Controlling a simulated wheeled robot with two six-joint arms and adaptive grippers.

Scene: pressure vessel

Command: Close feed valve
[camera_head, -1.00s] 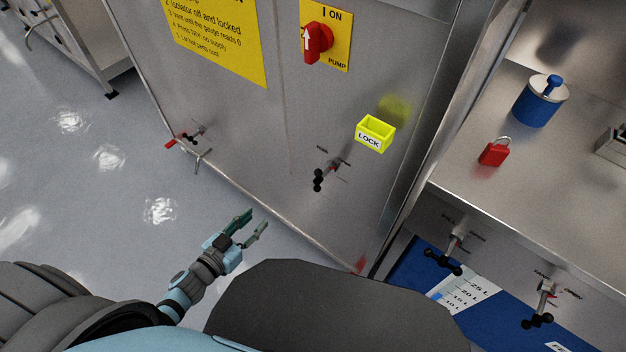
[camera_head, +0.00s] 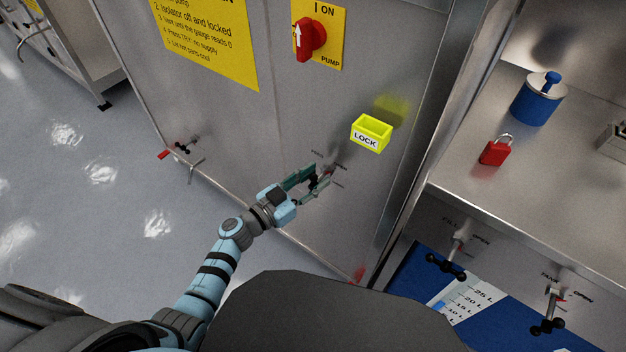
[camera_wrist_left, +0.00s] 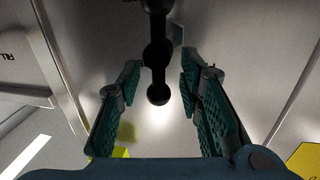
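A valve with a black ball-ended handle sits on the steel cabinet front, below the yellow LOCK box; its label is too small to read. In the wrist view the handle (camera_wrist_left: 157,52) hangs between my two green finger pads, with a gap on each side. My left gripper (camera_head: 322,177) is open at this valve, its fingers on either side of the handle and hiding most of it in the head view. I cannot tell whether a finger touches it. My right gripper is not in view.
The yellow LOCK box (camera_head: 371,134) sticks out above and right of the valve. A red pump switch (camera_head: 310,38) is higher up. A red-handled valve (camera_head: 182,150) is low left. A red padlock (camera_head: 495,150) and blue canister (camera_head: 538,99) stand on the bench, above FILL (camera_head: 447,266) and TANK (camera_head: 549,325) valves.

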